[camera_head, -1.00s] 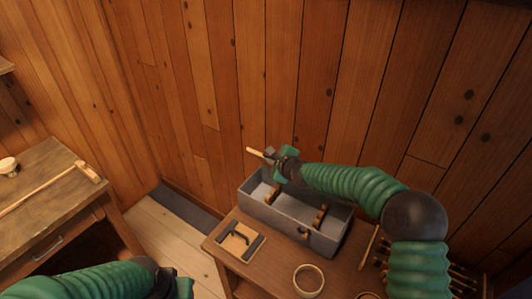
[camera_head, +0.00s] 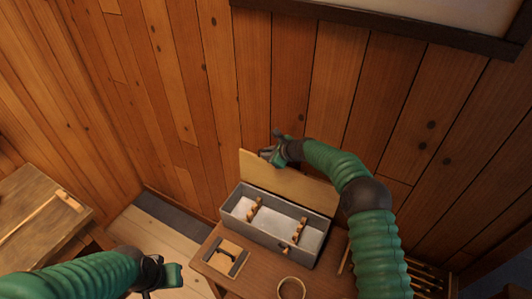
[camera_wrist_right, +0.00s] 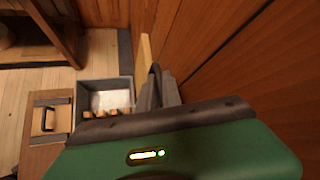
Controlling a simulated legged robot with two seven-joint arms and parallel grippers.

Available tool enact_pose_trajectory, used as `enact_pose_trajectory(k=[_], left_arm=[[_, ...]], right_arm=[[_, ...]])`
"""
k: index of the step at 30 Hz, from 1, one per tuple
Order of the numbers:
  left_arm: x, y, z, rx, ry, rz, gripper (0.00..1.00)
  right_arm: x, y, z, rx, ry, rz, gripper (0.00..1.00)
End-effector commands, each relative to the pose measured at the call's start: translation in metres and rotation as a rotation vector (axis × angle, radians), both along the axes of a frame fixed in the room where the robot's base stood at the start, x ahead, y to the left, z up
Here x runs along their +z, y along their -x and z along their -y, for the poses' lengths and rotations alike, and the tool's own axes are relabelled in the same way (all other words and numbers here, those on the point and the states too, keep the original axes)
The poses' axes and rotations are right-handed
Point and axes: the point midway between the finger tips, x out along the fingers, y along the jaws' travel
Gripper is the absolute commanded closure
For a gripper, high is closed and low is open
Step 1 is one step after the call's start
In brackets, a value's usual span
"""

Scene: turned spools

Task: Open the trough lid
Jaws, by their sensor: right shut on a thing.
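The grey trough (camera_head: 262,238) stands on the wooden bench, open at the top, with a pale inside and brown notched supports across it. Its tan lid (camera_head: 300,187) stands raised along the trough's back side, near the plank wall. My right gripper (camera_head: 268,155) is shut on the lid's upper edge near its left end. In the right wrist view the lid (camera_wrist_right: 145,50) shows edge-on beside the gripper, and the trough (camera_wrist_right: 90,88) lies to its left. My left gripper (camera_head: 165,278) is low at the left, away from the trough; its finger opening is unclear.
A small board with a dark handle (camera_head: 226,257) lies in front of the trough. A pale ring (camera_head: 291,288) is at the bench's front. Another wooden table (camera_head: 35,215) with a mallet (camera_head: 45,212) stands at left. The plank wall is close behind the lid.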

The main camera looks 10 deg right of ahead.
Motion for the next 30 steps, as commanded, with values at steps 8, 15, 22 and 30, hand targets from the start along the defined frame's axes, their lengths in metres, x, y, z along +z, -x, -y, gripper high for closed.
enact_pose_trajectory(k=[8, 15, 22, 30], left_arm=[[0.0001, 0.0, -0.0001, 0.0, 0.0, 0.0, 0.64], [0.0001, -0.0001, 0.0, 0.0, 0.0, 0.0, 0.64], [0.0, -0.0001, 0.0, 0.0, 0.0, 0.0, 0.64], [-0.0048, -0.0001, -0.0001, 0.0, 0.0, 0.0, 0.64]], right_arm=[[-0.0044, 0.0008, 0.0015, 0.002, 0.004, -0.005, 1.0], [-0.0047, 0.0009, 0.0011, 0.002, 0.003, -0.006, 0.82], [-0.0055, 0.0014, 0.0007, 0.003, 0.004, -0.008, 0.7], [0.002, 0.0088, 0.0075, 0.0, 0.003, -0.007, 0.7]])
